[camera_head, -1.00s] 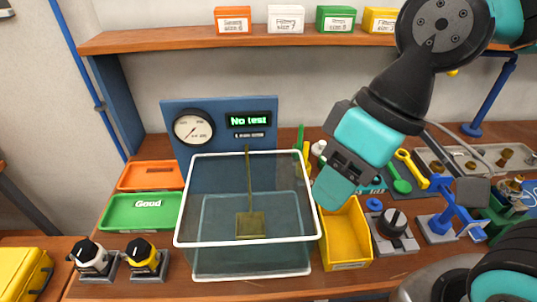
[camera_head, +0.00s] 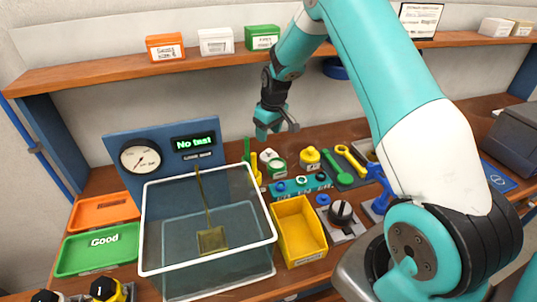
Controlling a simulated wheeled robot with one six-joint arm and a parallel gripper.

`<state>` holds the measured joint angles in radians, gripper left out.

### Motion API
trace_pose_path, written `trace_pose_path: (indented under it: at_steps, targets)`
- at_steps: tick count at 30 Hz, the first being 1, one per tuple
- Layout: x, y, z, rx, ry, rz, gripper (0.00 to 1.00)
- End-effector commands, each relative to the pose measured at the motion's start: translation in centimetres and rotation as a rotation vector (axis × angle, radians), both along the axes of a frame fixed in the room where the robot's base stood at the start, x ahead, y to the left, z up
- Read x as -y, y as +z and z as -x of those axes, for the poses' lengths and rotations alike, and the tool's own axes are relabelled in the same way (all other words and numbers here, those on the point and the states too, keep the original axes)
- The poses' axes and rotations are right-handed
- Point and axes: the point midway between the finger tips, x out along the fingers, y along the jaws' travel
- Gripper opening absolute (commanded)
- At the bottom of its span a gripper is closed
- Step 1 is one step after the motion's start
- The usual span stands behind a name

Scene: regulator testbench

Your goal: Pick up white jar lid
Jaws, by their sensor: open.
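Small jars stand together on the bench behind the yellow bin. A white round top, which looks like the white jar lid (camera_head: 268,154), shows beside a green jar (camera_head: 277,166); at this size I cannot tell whether it sits on a jar. A yellow jar (camera_head: 309,159) stands to the right. My gripper (camera_head: 276,134) points down above and behind these jars, open and empty, apart from the white lid. None of the jars is hidden by the gripper.
A clear tank (camera_head: 160,264) stands at left front, with a gauge panel (camera_head: 113,148) behind it. A yellow bin (camera_head: 318,252), a knob fixture (camera_head: 342,214) and wrenches (camera_head: 350,158) crowd the bench. A shelf (camera_head: 110,69) with small boxes runs above.

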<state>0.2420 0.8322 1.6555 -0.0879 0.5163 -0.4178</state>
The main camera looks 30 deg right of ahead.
Motion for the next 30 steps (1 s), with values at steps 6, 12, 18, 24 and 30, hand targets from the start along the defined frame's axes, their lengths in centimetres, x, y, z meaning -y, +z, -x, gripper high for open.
trace_pose_path:
  at_steps: [6, 12, 18, 24, 30]
  targets:
    - [1.4, -2.7, -0.8, -0.006, -0.003, 0.009, 0.56]
    - [1.3, -4.6, -1.0, -0.007, -0.002, 0.009, 0.56]
    - [1.3, -7.5, -1.3, -0.006, -0.001, 0.009, 0.56]
    - [1.3, -9.0, -1.6, -0.004, -0.002, 0.009, 0.56]
    - [1.3, -9.0, -1.6, -0.003, -0.002, 0.009, 0.54]
